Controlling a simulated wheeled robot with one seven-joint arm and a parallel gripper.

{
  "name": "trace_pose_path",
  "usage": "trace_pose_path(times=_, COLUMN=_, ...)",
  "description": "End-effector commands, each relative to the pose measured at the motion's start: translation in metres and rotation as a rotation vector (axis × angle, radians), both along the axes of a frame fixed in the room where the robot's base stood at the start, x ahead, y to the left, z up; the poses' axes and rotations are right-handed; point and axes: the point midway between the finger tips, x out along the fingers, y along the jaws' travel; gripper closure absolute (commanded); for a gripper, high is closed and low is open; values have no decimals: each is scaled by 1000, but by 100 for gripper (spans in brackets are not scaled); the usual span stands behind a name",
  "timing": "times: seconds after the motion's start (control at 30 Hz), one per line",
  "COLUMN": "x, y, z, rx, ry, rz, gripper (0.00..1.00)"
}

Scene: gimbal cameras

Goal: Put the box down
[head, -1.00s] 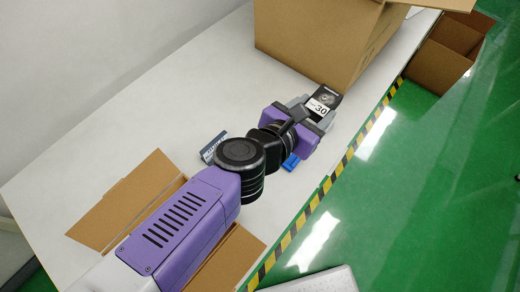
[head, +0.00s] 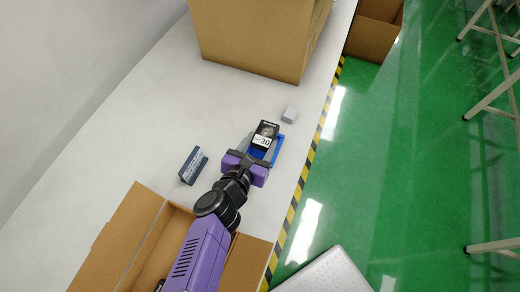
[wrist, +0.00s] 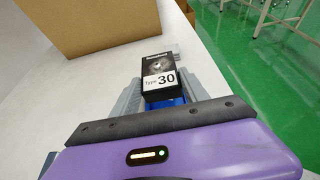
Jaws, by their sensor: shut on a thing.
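A dark blue box (head: 193,165) lies left of my gripper, and a small grey box (head: 289,115) sits ahead to the right. A large cardboard box (head: 255,40) stands at the back. An open carton (head: 130,225) is at the front left. The white table (head: 130,130) is clear at left; its striped edge (head: 305,175) is at right.

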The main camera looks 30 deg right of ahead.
Motion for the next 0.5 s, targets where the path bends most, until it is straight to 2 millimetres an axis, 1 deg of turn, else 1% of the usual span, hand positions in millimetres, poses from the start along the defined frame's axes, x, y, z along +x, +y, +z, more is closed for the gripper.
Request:
trace_pose_path(times=0.17, x=0, y=-1, z=-13, rx=-2, ry=1, rz=0, gripper=100)
trace_pose_path(times=0.3, x=0, y=-1, z=-32, rx=-1, ry=2, rz=0, gripper=100)
trace_pose_path(times=0.4, x=0, y=0, z=-42, rx=-1, ry=1, rz=0, gripper=100)
trace_pose_path(times=0.5, x=0, y=0, z=-45, rx=-1, ry=0, rz=-1, gripper=100)
